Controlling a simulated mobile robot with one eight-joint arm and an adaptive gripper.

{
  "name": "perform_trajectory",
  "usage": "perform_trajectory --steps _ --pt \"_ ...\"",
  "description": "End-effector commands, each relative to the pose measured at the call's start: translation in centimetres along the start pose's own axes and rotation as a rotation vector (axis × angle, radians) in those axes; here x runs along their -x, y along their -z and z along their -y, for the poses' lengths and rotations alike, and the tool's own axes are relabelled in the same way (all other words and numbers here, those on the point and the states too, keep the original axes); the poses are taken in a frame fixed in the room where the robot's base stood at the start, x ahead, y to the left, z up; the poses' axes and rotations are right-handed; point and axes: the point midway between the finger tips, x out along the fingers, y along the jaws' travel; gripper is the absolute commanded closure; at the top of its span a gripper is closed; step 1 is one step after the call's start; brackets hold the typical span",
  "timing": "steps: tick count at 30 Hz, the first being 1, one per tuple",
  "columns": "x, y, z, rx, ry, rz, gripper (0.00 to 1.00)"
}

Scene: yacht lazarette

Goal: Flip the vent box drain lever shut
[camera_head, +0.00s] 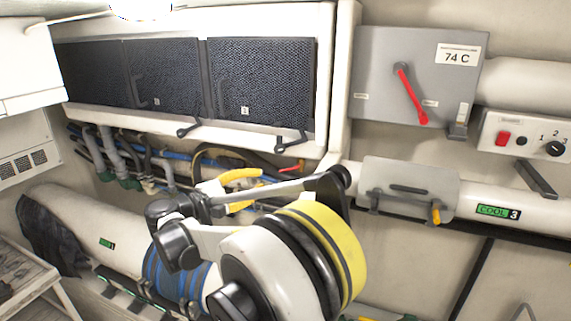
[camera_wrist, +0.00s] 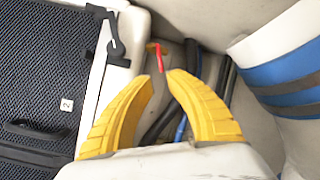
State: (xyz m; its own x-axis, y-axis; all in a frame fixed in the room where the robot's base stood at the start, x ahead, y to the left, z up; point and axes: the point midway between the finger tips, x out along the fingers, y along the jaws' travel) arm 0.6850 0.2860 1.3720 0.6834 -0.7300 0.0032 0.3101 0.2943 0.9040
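A small red lever (camera_head: 291,169) sits under the right end of the mesh-fronted box (camera_head: 328,75), beside dark hoses. In the wrist view the red lever (camera_wrist: 160,60) hangs from a small orange-yellow fitting (camera_wrist: 156,47), just beyond my fingertips. My gripper (camera_wrist: 160,77) has two yellow curved fingers, parted with a narrow gap and nothing between them. In the head view my gripper (camera_head: 259,186) is left of and slightly below the lever, pointing toward it. No contact with the lever is visible. Its exact pivot is too small to make out.
Black latches (camera_head: 290,144) hang along the box's lower edge, close to the lever. A grey panel (camera_head: 375,70) with a larger red handle (camera_head: 410,95) is at upper right. Blue and black hoses run behind my fingers. A blue-banded white duct (camera_wrist: 290,75) lies close by.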

Motion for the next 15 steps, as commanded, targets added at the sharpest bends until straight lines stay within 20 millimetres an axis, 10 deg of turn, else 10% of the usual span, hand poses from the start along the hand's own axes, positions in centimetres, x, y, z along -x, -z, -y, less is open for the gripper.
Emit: perform_trajectory --steps 15 --pt "-8.8 -0.1 0.0 0.001 0.002 0.002 0.83"
